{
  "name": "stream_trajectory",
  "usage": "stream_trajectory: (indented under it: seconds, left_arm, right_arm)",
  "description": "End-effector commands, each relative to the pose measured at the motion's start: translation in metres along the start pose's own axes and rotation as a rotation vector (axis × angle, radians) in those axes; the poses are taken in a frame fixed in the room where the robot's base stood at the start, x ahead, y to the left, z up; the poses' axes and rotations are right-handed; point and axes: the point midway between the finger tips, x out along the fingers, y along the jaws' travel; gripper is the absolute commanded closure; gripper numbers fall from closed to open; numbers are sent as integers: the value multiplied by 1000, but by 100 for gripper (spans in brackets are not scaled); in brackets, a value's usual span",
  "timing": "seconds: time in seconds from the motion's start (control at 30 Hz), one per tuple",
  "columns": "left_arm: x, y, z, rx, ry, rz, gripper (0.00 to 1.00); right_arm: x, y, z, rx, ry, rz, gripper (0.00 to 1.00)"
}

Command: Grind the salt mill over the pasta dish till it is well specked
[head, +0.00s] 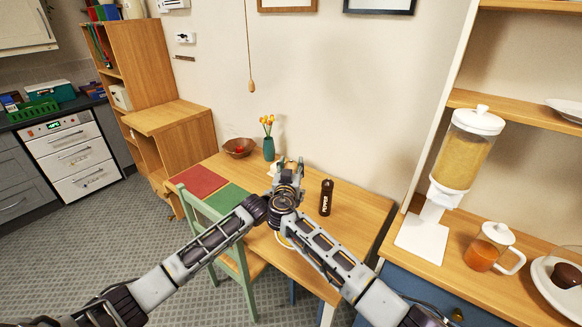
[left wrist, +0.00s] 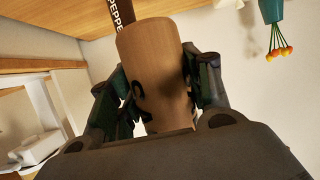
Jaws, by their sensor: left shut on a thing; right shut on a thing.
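The salt mill (left wrist: 155,75) is a pale wooden cylinder with dark lettering, seen upside down in the left wrist view. My left gripper (left wrist: 160,88) is shut around it, a finger on each side. In the head view my left gripper (head: 283,200) sits low, with my right gripper (head: 289,172) just above it. The right gripper is shut, apparently on the same mill, but the contact is hidden. A pale curved rim (head: 284,241), perhaps the pasta dish, shows below the grippers; its contents and any specks are hidden.
A dark pepper mill (head: 326,197) stands right of the grippers on the wooden table (head: 350,215). A tulip vase (head: 269,149) and bowl (head: 238,148) stand behind. Red (head: 201,181) and green (head: 228,199) mats lie left. A green chair (head: 235,250) stands in front.

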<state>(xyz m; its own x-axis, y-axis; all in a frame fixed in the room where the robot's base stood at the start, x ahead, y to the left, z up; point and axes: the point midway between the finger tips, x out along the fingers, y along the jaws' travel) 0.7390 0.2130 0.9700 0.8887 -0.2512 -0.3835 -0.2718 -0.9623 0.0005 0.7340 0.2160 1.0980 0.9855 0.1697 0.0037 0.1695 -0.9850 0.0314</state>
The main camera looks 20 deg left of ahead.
Motion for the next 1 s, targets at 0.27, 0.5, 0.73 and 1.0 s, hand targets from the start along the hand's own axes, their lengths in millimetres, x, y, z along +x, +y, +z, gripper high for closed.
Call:
stream_trajectory:
  seconds: [0.27,0.5,0.73,1.0]
  left_arm:
    - [0,0,-2,1,3,1,83]
    - [0,0,-2,1,3,0,83]
    - [0,0,-2,1,3,0,83]
    - [0,0,-2,1,2,0,83]
  right_arm:
    - [0,0,0,-1,0,-1,49]
    - [0,0,0,0,0,-2,32]
    - [0,0,0,0,0,-2,32]
    - [-7,-1,1,1,-1,-3,32]
